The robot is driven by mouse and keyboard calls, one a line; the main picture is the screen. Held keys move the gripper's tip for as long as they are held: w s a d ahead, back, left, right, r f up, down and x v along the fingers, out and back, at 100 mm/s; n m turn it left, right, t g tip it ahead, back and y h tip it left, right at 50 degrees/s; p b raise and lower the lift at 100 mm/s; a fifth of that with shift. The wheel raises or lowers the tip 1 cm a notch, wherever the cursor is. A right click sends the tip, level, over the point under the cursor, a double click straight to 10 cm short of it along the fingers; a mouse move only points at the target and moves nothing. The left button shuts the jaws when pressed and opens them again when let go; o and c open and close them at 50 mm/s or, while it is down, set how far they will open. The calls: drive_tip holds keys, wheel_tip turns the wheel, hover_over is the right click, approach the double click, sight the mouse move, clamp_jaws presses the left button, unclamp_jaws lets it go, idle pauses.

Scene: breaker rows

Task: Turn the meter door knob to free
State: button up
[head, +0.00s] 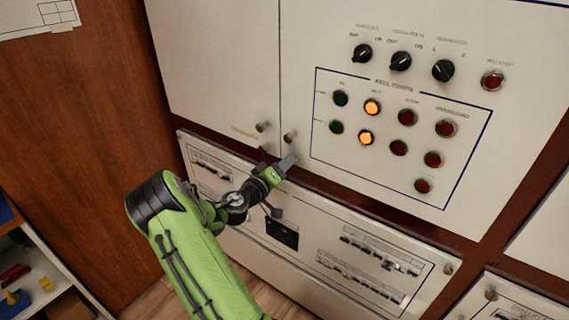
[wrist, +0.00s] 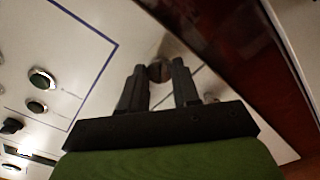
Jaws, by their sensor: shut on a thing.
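In the wrist view a round metal knob (wrist: 158,71) sits between the tips of my gripper's two dark fingers (wrist: 158,82), and my gripper is shut on it. In the head view my gripper (head: 287,161) is at the lower edge of the upper white cabinet, beside the gap between its two doors. Two small round knobs show there: one on the left door (head: 262,126) and one on the right door (head: 290,137). My fingers hide the exact contact in the head view, so I cannot tell from it which knob is held. No meter or free marking is readable.
The right door carries three black rotary switches (head: 401,61), a red button (head: 492,81) and a blue-framed block of lamps, two lit orange (head: 372,107). Below is a white breaker panel (head: 300,262) with its own knob (head: 448,269). A shelf (head: 45,285) stands at lower left.

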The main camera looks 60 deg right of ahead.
drive_tip(key=n+p, duration=0.5)
drive_tip(key=n, duration=0.5)
drive_tip(key=shift+n+p, duration=0.3)
drive_tip(key=shift+n, duration=0.1)
idle(0.3)
drive_tip(key=o, duration=1.1)
drive_tip(key=shift+c, duration=0.2)
drive_tip(key=w+a, duration=0.2)
drive_tip(key=a, duration=1.3)
drive_tip(key=shift+w+a, duration=0.25)
drive_tip(key=shift+a, duration=0.05)
